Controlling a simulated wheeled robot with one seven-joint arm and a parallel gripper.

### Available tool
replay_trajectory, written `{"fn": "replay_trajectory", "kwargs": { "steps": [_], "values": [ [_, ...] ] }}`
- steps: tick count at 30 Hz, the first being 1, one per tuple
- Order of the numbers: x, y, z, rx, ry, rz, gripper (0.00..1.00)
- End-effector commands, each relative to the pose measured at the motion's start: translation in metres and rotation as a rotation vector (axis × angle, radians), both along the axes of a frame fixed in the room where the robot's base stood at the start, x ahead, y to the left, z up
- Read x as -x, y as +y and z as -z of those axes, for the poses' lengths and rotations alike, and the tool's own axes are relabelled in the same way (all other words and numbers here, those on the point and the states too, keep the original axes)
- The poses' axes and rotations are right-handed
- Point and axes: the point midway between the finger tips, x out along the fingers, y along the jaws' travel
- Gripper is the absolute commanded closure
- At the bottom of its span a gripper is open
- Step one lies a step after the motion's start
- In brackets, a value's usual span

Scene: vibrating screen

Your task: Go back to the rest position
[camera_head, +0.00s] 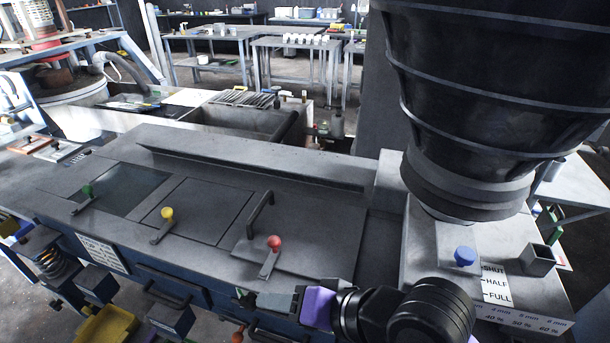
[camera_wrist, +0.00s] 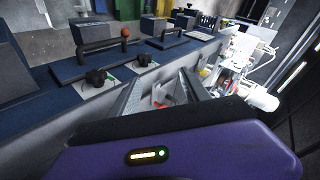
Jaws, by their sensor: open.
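My gripper (camera_head: 272,300) is low in the middle of the head view, at the front edge of the vibrating screen machine (camera_head: 335,232). Its grey fingers point left, and the purple wrist body lies to their right. In the wrist view the two fingers (camera_wrist: 162,94) are spread apart, with nothing held between them. A small orange-red part (camera_wrist: 158,102) shows beyond the fingers; I cannot tell whether they touch it.
The machine top has levers with green (camera_head: 87,190), yellow (camera_head: 167,214) and red (camera_head: 274,242) knobs. A large black hopper (camera_head: 480,90) stands at right, by a blue knob (camera_head: 464,255) and a SHUT/HALF/FULL scale. A yellow bin (camera_head: 105,325) sits low at left.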

Motion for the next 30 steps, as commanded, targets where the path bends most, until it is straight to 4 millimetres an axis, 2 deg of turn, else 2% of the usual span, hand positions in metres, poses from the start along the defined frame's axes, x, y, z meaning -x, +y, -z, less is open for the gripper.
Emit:
{"fn": "replay_trajectory", "kwargs": {
  "steps": [1, 5, 8, 11, 16, 20, 26, 30],
  "values": [
    [-0.001, 0.015, -0.011, -0.074, -0.034, 0.018, 0.46],
    [-0.008, 0.032, -0.036, -0.226, -0.136, 0.099, 0.46],
    [-0.011, 0.033, -0.046, -0.311, -0.201, 0.179, 0.46],
    [-0.009, 0.026, -0.047, -0.365, -0.257, 0.272, 0.46],
    [0.005, 0.001, -0.031, -0.381, -0.332, 0.438, 0.46],
    [0.027, -0.028, -0.007, -0.326, -0.379, 0.556, 0.46],
    [0.083, -0.079, 0.035, -0.144, -0.444, 0.681, 0.46],
    [0.134, -0.118, 0.057, 0.039, -0.499, 0.708, 0.46]
  ]
}}
